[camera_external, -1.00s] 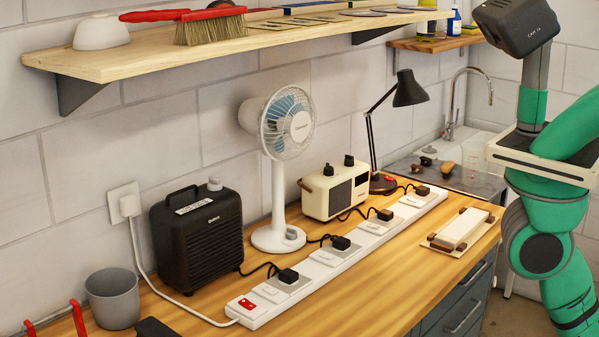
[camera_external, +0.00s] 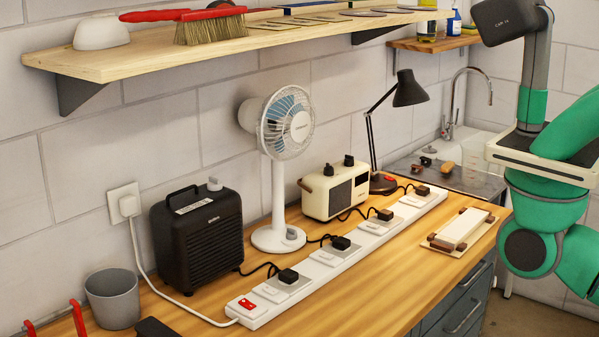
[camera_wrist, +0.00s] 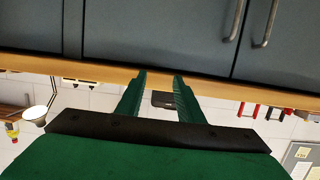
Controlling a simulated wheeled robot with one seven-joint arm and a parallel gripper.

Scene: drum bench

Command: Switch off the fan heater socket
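The fan heater is probably the black box with a grille and carry handle (camera_external: 197,240) at the left of the bench. A black cord runs from it to a black plug (camera_external: 288,275) in the white power strip (camera_external: 340,268). The strip has a red switch (camera_external: 247,304) at its near end and small white rocker switches beside the sockets, one (camera_external: 267,291) near that plug. Whether the white rockers are on or off is too small to tell. My gripper (camera_wrist: 160,88) shows in the wrist view with its fingers apart and nothing between them. The external view does not show it.
A white desk fan (camera_external: 278,180), a cream radio (camera_external: 334,190) and a black lamp (camera_external: 370,130) stand behind the strip. A grey cup (camera_external: 112,298) is at the left. A shelf (camera_external: 250,45) overhangs the bench. Drawers (camera_wrist: 160,35) face the wrist camera.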

